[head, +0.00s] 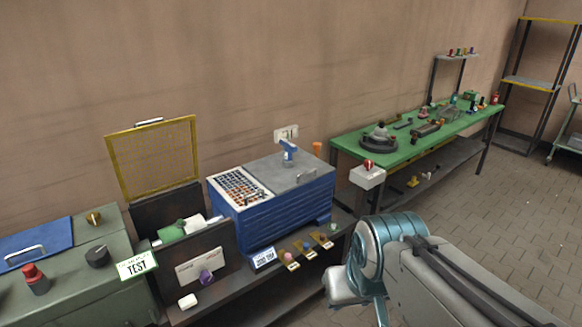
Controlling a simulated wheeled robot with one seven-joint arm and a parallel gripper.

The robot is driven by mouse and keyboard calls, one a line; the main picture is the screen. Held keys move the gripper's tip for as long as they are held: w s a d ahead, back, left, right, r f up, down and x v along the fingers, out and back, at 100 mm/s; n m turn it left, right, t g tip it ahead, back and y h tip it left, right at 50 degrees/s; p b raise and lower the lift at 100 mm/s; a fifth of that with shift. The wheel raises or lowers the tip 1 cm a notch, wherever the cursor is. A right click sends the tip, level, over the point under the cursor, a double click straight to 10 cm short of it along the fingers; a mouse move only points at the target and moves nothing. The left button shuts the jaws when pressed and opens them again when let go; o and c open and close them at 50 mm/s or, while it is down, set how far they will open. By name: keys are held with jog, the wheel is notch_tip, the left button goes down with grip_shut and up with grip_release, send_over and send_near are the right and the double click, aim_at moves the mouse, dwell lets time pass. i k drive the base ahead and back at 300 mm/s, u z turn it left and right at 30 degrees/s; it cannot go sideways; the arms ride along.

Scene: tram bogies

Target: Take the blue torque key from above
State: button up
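A blue tool (289,151) with a wide top, which looks like the blue torque key, stands upright on the grey lid (302,170) of a blue drawer cabinet (290,212) in the head view. A small white plate with dark marks is on the wall just behind it. My arm reaches in from the lower right, and its teal joint is well below and right of the blue tool. Nothing of mine touches the tool. I cannot make out my gripper's fingers in this view.
An orange cup-like thing (317,149) stands close right of the blue tool. A raised yellow mesh guard (153,159) stands left of the cabinet. A white box with a red button (368,174) and a green workbench (352,144) with several parts lie right. The air above the cabinet is clear.

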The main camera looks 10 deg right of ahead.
aim_at(289, 148)
jog(key=z, duration=0.55)
jog(key=i, duration=0.6)
jog(key=z, duration=0.65)
jog(key=i, duration=1.1)
jog(key=u, duration=0.9)
jog(key=i, duration=0.85)
jog(key=u, duration=0.75)
